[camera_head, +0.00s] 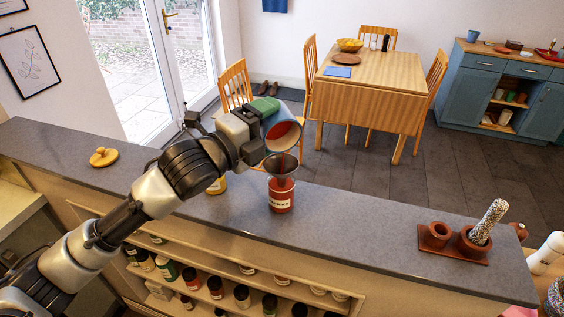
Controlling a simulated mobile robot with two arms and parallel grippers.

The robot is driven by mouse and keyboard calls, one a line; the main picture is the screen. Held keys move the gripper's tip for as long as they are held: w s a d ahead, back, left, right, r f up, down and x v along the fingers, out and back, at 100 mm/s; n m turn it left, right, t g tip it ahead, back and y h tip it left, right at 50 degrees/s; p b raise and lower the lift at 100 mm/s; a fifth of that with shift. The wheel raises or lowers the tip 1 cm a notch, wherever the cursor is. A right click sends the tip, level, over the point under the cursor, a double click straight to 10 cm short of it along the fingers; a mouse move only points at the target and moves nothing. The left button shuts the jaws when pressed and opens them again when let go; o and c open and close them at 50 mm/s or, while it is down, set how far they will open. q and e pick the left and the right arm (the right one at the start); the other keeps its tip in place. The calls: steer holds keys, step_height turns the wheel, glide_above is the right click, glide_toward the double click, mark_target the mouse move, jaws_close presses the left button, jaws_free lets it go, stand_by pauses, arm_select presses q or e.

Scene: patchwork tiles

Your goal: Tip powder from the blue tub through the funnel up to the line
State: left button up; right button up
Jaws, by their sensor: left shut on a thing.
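My left gripper (256,117) is shut on the blue tub (272,121) and holds it above the counter. The tub is tilted, with its mouth facing down and toward me, showing a reddish-orange inside. Just below the mouth is a dark brownish funnel (282,168), which sits in the top of a red jar (281,190) with a white label. The jar stands upright on the grey counter. I cannot make out a fill line or how full the jar is. I cannot tell whether powder is falling. My right gripper is not in view.
A wooden lid (103,157) lies at the counter's left. A mortar (472,243) with a speckled pestle stands on a brown tray at right. The grey counter (350,225) between is clear.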

arm_select(q)
steer(key=shift+s+r+m, duration=0.2)
steer(key=shift+m, duration=0.3)
stand_by(0.3)
